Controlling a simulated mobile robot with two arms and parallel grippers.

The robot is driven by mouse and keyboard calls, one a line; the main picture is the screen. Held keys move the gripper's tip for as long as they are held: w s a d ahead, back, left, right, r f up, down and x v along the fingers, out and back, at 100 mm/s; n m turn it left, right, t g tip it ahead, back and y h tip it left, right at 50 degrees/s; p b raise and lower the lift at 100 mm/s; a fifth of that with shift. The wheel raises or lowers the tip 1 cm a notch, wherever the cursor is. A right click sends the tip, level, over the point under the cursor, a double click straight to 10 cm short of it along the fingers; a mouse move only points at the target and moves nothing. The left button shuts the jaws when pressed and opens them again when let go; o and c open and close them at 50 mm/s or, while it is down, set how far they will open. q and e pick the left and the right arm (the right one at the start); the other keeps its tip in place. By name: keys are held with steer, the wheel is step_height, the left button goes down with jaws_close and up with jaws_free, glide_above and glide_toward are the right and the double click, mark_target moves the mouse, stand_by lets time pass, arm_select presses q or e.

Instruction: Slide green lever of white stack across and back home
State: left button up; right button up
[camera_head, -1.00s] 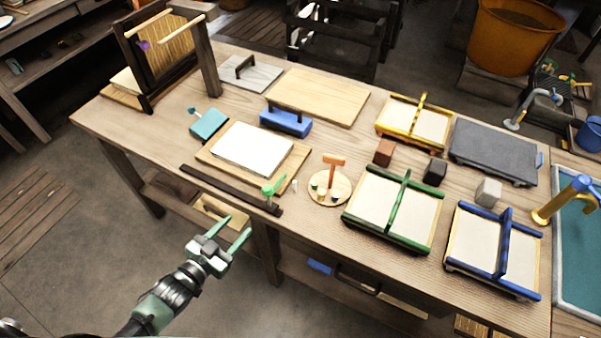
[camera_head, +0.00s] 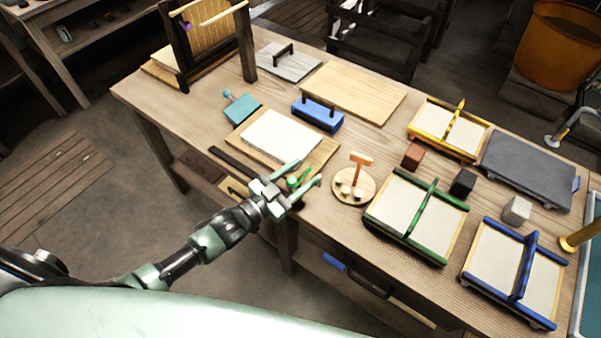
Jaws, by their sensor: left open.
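The white stack (camera_head: 280,136) lies flat on a pale wooden board (camera_head: 237,131) near the table's front edge. A dark rail (camera_head: 232,162) runs along the front of that board. The green lever (camera_head: 292,182) stands at the rail's right end and is partly hidden by my left gripper. My left gripper (camera_head: 308,172) is open, with its two fingers reaching to either side of the lever. I cannot tell whether they touch it. My right gripper is not in view.
A round wooden disc (camera_head: 345,196) with an orange-topped post and small pegs stands just right of the gripper. A green-framed mould (camera_head: 440,254) and a blue-framed one (camera_head: 470,270) are further right. A blue block (camera_head: 318,118) and a teal tool (camera_head: 243,108) lie behind.

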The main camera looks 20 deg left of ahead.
arm_select(q)
jaws_close()
stand_by(1.4)
